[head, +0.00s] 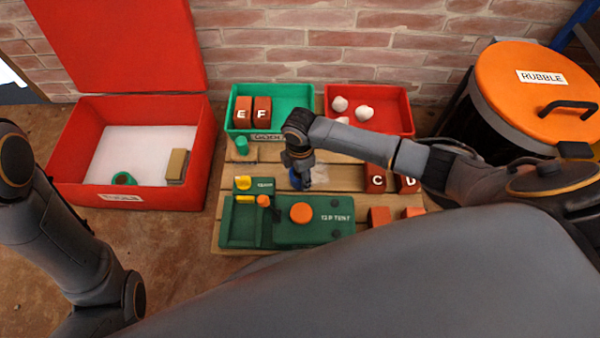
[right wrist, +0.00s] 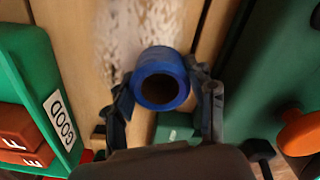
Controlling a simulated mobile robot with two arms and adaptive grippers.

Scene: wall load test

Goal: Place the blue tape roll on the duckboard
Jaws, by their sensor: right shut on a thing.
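The blue tape roll (right wrist: 162,80) is between the two fingers of my right gripper (right wrist: 166,98), which is shut on it. The roll's round hole faces the wrist camera. In the head view a bit of the blue roll (head: 296,181) shows under my right gripper (head: 300,172), mostly hidden by it. The duckboard (head: 337,177) is the wooden slatted platform below; its slats (right wrist: 75,50) also fill the middle of the wrist view. I cannot tell whether the roll touches the slats. My left arm shows at the left, but its gripper is out of view.
A green case (head: 325,232) lies on the duckboard's front part. A green bin (head: 300,93) with bricks E and F and a red bin (head: 395,105) with white lumps stand behind. Bricks C (head: 376,180) and D are at right. A red box (head: 65,165) stands left.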

